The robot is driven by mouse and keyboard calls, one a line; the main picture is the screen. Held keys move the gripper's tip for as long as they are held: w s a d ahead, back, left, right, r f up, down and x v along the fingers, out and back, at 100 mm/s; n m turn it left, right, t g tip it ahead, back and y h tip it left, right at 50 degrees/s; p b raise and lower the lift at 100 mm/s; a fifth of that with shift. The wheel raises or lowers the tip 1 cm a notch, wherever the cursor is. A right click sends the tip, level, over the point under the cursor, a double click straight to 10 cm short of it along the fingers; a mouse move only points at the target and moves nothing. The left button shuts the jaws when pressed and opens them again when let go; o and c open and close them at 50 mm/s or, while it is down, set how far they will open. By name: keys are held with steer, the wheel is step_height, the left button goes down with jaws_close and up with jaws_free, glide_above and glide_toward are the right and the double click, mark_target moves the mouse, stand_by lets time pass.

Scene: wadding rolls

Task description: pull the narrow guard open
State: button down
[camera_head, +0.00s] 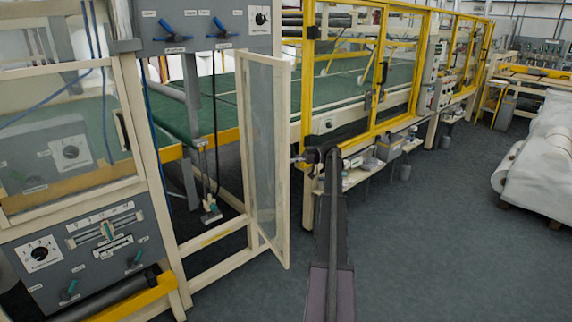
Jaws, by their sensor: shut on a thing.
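The narrow guard (262,165) is a tall cream frame with a clear panel. It stands swung out from the machine, at an angle to its opening, with its free edge toward my arm. My gripper (298,160) is at the right edge of the guard, about halfway up, shut on what seems to be the guard's handle. The handle itself is too small and too hidden by the gripper to make out. My dark arm runs up from the bottom of the picture to this spot.
A grey control panel (72,250) and a clear-windowed cream frame (60,130) stand left of the opening. Yellow-framed guards (345,75) line the machine behind. White wadding rolls (540,160) lie at the right. The grey floor (430,250) between is clear.

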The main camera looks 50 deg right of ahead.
steer(key=shift+s+d, duration=0.15)
steer(key=shift+s, duration=0.1)
steer(key=c, duration=0.6)
jaws_free()
steer(key=shift+w, duration=0.1)
steer(key=shift+c, duration=0.2)
